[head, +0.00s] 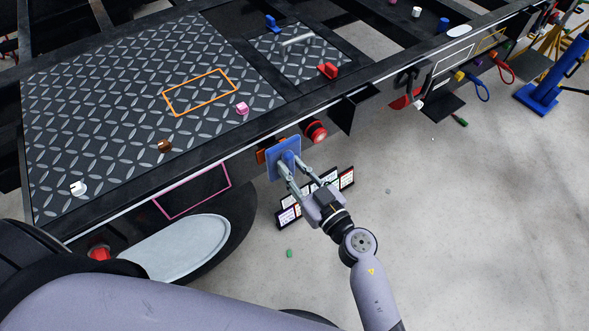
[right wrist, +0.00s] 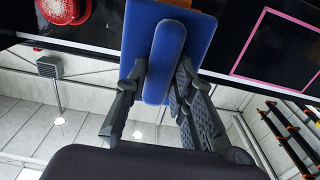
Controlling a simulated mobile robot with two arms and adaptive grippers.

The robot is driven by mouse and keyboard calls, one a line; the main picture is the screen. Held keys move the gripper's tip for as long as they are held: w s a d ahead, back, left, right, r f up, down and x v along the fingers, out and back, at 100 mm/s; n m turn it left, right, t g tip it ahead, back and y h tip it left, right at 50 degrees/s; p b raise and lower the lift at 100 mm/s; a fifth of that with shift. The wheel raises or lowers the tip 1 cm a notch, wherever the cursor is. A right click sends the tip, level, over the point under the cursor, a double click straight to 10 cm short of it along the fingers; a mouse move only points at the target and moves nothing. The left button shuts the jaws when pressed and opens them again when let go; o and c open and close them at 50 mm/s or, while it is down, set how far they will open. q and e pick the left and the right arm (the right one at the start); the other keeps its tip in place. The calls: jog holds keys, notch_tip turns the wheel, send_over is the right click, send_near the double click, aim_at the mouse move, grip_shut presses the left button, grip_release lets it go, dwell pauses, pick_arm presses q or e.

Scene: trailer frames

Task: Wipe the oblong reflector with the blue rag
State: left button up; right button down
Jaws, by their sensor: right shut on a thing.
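The blue rag (head: 275,166) is a flat blue pad with a raised rounded grip. My right gripper (head: 289,164) is shut on that grip and holds the pad upright against or just in front of the trailer's side. The rag also shows in the right wrist view (right wrist: 205,38), with a finger on each side of the grip. The orange oblong reflector (head: 261,155) sits on the trailer's side right behind the rag, which hides most of it. I cannot tell whether the pad touches it. My left gripper is not in view.
A round red lamp (head: 316,131) is just right of the rag. A pink outline (head: 193,191) marks the trailer's side to the left. Labelled cards (head: 288,214) stand below. Small coloured items lie on the diamond-plate deck (head: 110,90).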

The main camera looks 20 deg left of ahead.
jog(key=shift+a, duration=0.1)
dwell(0.3)
jog(key=shift+x, duration=0.8)
jog(key=shift+f+b, duration=0.8)
jog(key=shift+f, duration=0.85)
notch_tip(320, 180, down, 3)
jog(key=shift+b, duration=0.6)
notch_tip(320, 180, up, 7)
jog(key=p, duration=0.8)
jog(key=shift+f, duration=0.35)
